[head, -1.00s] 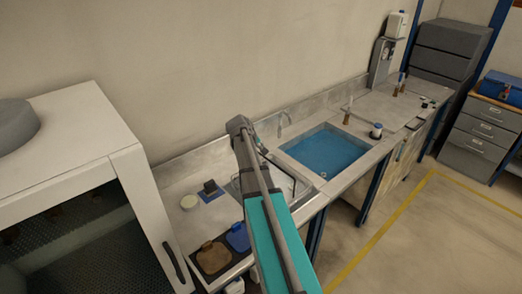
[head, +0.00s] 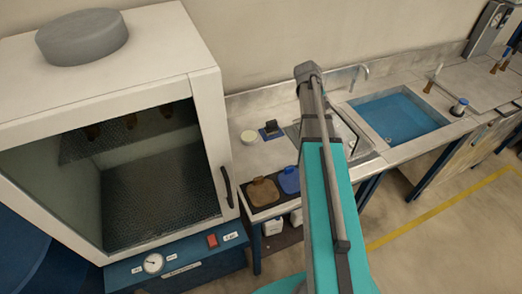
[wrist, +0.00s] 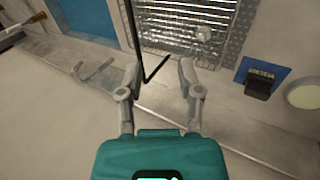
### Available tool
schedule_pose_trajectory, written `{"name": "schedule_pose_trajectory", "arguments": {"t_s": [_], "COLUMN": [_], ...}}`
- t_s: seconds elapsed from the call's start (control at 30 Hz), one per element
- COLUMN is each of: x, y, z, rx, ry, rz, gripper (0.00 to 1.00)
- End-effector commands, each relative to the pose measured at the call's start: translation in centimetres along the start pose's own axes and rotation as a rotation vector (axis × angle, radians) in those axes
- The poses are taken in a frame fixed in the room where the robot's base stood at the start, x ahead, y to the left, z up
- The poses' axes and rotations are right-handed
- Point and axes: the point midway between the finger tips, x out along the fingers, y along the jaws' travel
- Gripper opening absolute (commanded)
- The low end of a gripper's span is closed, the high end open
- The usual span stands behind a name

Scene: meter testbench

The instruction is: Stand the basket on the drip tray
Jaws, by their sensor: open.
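The basket (wrist: 235,35) is wire mesh, seen from above in the wrist view. Its dark bent handle (wrist: 154,70) rises toward my gripper. The basket appears to stand on the ribbed metal drip tray (wrist: 185,18), though its contact is not clear. My gripper (wrist: 160,75) is open and empty above the bench. The handle's corner shows between the fingers, closer to the left one; I cannot tell its depth relative to them. In the head view, my arm hides most of the basket and gripper; part of the handle (head: 352,125) shows beside it.
A sink with blue water (head: 400,115) lies right of the tray, with a tap (head: 362,72) behind. A white cabinet (head: 215,130) stands left. A dark block on a blue pad (head: 271,130) and a pale disc (head: 248,137) lie left of the tray.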

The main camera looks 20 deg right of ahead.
Motion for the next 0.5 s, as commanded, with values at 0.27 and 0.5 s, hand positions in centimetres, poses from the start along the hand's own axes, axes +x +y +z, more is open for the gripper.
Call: {"name": "schedule_pose_trajectory", "arguments": {"t_s": [0.27,0.5], "x": [-5.5,-10.7], "y": [-12.1,-22.7], "z": [3.6,8.7], "rx": [0.038,0.06], "ry": [0.026,0.01], "rz": [-0.179,-0.365], "gripper": [0.47,0.47]}}
